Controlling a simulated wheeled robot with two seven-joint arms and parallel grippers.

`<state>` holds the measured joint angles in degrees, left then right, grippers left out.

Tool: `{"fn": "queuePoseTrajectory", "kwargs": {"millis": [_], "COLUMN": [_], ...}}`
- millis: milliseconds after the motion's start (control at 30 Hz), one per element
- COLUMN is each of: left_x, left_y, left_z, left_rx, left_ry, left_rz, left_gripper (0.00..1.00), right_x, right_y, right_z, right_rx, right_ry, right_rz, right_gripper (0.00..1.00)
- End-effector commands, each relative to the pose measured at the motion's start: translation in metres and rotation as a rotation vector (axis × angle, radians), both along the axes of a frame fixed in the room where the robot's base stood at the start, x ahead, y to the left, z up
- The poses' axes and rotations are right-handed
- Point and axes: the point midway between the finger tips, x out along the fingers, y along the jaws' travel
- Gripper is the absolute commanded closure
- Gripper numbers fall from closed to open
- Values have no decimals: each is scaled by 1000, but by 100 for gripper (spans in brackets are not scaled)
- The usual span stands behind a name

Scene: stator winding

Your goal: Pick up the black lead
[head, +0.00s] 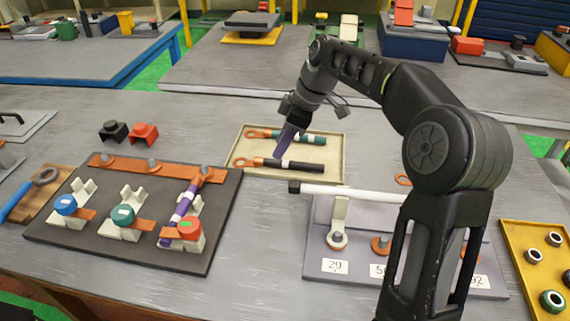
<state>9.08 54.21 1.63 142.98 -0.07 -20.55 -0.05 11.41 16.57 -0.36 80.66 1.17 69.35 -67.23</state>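The black lead (304,167) lies in a shallow beige tray (339,150) in the middle of the table. It has a copper ring end on the left and a white band. A green lead (310,139) lies behind it in the same tray, roughly parallel. My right gripper (280,151) points down over the tray, its purplish finger end close to the black lead near its copper end and white band. I cannot tell whether it touches the lead, or how far apart the fingers are. My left gripper is not in view.
A dark board (100,242) at left holds a copper bar, white cradles and a purple lead (182,202). Black and red caps stand behind it. A grey fixture (321,252) with number labels and a white bar (350,193) are in front of the tray. A yellow tray (520,240) stands right.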

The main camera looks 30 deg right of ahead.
Motion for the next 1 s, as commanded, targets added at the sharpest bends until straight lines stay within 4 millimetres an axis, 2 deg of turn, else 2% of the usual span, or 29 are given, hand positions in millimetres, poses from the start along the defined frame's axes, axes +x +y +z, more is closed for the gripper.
{"fn": "queuePoseTrajectory", "kwargs": {"millis": [167, 533, 1000], "left_x": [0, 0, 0], "left_y": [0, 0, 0], "left_z": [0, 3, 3], "left_rx": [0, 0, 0], "left_ry": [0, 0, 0], "left_rz": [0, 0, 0], "left_gripper": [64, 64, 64], "right_x": [1, 13, 14], "right_y": [1, 17, 17], "right_z": [-3, -45, -47], "right_rx": [1, 0, 0], "right_ry": [1, 1, 0], "right_rz": [0, 0, 0], "right_gripper": [69, 69, 69]}}
